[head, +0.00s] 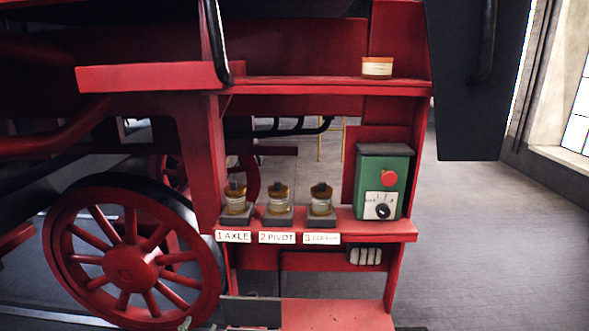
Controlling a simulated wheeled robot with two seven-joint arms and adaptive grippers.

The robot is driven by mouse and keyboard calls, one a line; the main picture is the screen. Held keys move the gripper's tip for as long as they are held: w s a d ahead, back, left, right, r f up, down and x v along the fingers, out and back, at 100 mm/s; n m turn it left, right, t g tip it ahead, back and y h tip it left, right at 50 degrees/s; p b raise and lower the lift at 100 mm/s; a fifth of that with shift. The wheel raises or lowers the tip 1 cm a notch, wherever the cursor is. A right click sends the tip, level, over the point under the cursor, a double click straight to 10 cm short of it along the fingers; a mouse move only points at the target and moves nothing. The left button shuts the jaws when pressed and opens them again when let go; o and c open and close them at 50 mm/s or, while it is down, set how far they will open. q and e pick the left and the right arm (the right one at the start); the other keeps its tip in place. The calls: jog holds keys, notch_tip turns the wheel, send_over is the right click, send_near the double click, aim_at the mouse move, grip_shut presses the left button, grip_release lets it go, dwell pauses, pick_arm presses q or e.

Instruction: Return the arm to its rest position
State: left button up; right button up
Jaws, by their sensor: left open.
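My left gripper (185,324) barely shows at the bottom edge, in front of the red spoked wheel; only a small pale tip is in view. It is open, with nothing seen in it, and the rest of it and its arm are out of the picture. It is below and to the left of the lower red shelf (395,231). My right gripper is not in view.
Several glass jars, including the left one (236,203), stand on dark blocks above labels 1 AXLE, 2 PIVOT and 3. A green control box (385,185) with a red button stands right of them. A small tin (377,67) sits on the upper shelf (300,83). The right-hand floor is clear.

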pick_arm(q)
jog(key=s+a+f+n+g+y, duration=0.2)
jog(key=s+a+f+g, duration=0.25)
jog(key=f, duration=0.65)
jog(key=s+a+f+n+g+y, duration=0.1)
jog(key=s+a+f+g+y, duration=0.15)
jog(key=s+a+f, duration=0.55)
jog(key=s+d+f+n+g+h, duration=0.15)
jog(key=s+f+g, duration=0.65)
jog(key=s+f, duration=0.9)
notch_tip(320, 180, down, 33)
jog(key=s+d+g+b, duration=0.2)
jog(key=s+b, duration=0.1)
jog(key=b, duration=0.1)
jog(key=s+f+m+b, duration=0.1)
jog(key=s+f+b, duration=0.1)
jog(key=s+f, duration=1.7)
jog(key=shift+f+g+h, duration=0.35)
jog(key=shift+g+h, duration=0.05)
